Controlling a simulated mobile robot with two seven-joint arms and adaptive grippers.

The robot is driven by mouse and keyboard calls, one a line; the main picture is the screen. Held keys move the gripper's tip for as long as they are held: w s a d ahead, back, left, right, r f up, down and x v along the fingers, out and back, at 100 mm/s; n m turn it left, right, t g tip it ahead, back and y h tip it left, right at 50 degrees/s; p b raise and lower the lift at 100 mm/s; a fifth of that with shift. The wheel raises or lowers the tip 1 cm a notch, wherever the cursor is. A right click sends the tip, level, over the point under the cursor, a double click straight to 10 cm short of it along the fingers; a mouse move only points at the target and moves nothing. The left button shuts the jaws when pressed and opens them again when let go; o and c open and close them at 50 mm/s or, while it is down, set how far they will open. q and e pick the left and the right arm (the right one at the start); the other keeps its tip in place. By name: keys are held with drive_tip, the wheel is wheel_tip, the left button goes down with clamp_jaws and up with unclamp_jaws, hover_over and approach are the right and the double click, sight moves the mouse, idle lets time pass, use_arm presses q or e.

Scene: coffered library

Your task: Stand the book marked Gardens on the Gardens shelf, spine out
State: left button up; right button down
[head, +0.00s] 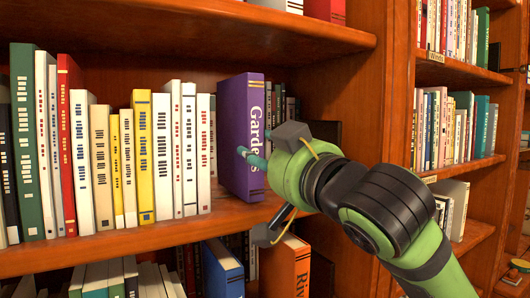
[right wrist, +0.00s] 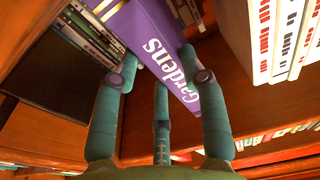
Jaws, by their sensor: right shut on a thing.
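The purple book marked Gardens (head: 233,145) is upright at the right end of a row of books on the middle shelf (head: 130,244), its titled spine facing out. Its lower end is close to the shelf board; I cannot tell whether it touches. My right gripper (head: 254,152) is shut on it from the front right. In the right wrist view, the fingers (right wrist: 163,75) lie on both sides of the purple book (right wrist: 150,22), and its title shows between them. I cannot see a label naming this shelf. My left gripper is not in view.
White, yellow and red books (head: 130,165) stand close on the left. Some smaller books stand behind on the right, near a dark panel (head: 325,135). A wooden upright (head: 385,80) bounds the bay. Below are a blue book (head: 222,272) and an orange book (head: 288,270).

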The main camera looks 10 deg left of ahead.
drive_tip(key=shift+f, duration=0.1)
drive_tip(key=c, duration=0.6)
unclamp_jaws()
drive_tip(key=shift+s, duration=0.1)
